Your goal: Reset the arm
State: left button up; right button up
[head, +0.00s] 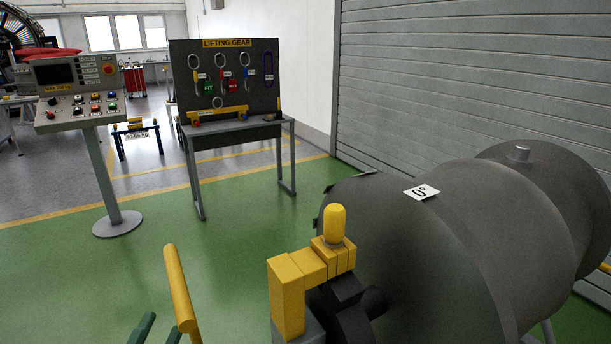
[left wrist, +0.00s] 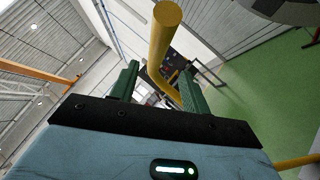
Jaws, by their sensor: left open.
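My left gripper (head: 157,330) shows only as two green fingertips at the bottom edge of the head view. In the left wrist view its green fingers (left wrist: 158,84) stand apart. The gripper is open. A yellow bar handle (head: 180,290) rises just right of the fingertips in the head view. In the left wrist view the yellow bar (left wrist: 165,35) runs down between the fingers, and I cannot tell whether it touches them. The rest of my left arm is hidden in the head view. My right gripper is in neither view.
A large dark grey cylindrical body (head: 430,250) with a "0°" label (head: 421,192) fills the right, with a yellow clamp-like fitting (head: 300,275) at its near end. A control console (head: 80,100) and a lifting gear board (head: 225,75) stand behind. Green floor (head: 240,240) lies open between.

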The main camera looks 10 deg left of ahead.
pick_arm(q)
jog(key=s+d+f+m+g+p, duration=0.3)
jog(key=s+f+m+g, duration=0.3)
jog(key=s+f+m, duration=0.5)
jog(key=s+d+f+m+g+p, duration=0.4)
jog(key=s+f+m+g, duration=0.3)
jog(key=s+f+m, duration=0.5)
jog(key=s+f+p, duration=0.1)
jog(key=s, duration=0.2)
jog(key=shift+d+m+g, duration=0.15)
jog(key=shift+m+g, duration=0.15)
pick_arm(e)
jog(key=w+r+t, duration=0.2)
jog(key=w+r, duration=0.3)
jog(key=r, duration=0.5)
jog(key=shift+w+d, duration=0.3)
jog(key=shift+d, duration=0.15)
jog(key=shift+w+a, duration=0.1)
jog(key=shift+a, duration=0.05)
pick_arm(q)
jog(key=shift+c, duration=0.5)
jog(key=shift+c, duration=0.7)
jog(key=shift+d, duration=0.1)
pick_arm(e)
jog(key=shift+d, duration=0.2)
